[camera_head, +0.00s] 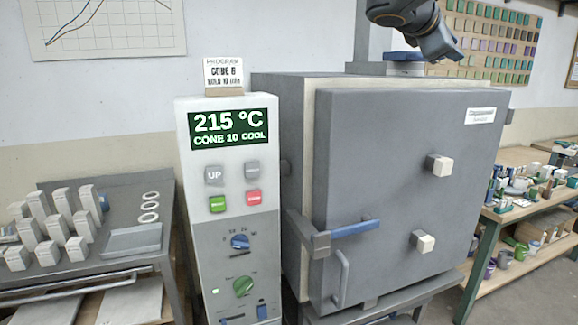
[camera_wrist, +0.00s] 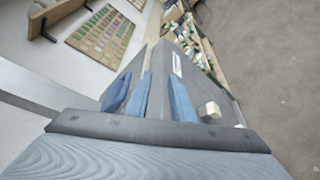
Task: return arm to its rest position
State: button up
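My arm comes in at the top of the head view, and my gripper (camera_head: 447,50) hangs in front of the wall, above the right part of the kiln's top. In the wrist view two blue fingers of my gripper (camera_wrist: 163,82) show with a gap between them. Nothing is held between them. The grey kiln (camera_head: 405,190) stands below, with its door closed against the body. A latch with a blue handle (camera_head: 350,229) crosses the door's left edge.
A control panel (camera_head: 230,205) left of the kiln reads 215 °C, CONE 10 COOL. A blue-topped block (camera_head: 404,57) sits on the kiln. A tile board (camera_head: 490,40) hangs behind. A left table (camera_head: 115,200) holds pale blocks; a right shelf (camera_head: 530,210) holds small pots.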

jog(key=s+a+f+m+g+y, duration=0.1)
jog(key=s+a+f+y, duration=0.1)
jog(key=f, duration=0.7)
jog(key=s+a+f+m+g+y, duration=0.2)
jog(key=f, duration=0.8)
jog(key=s+a+f+m+g+y, duration=0.1)
jog(key=s+a+f+y, duration=0.1)
jog(key=f, duration=0.7)
jog(key=s+a+f+m+g+y, duration=0.2)
jog(key=s+a+f+m+y, duration=0.1)
jog(key=s+f, duration=0.5)
jog(key=s+a+f+m+g+y, duration=0.2)
jog(key=s+a+f+m, duration=0.4)
jog(key=f, duration=0.7)
jog(key=shift+s+a+m+y, duration=0.2)
jog(key=shift+s+m+y, duration=0.35)
jog(key=shift+s, duration=0.7)
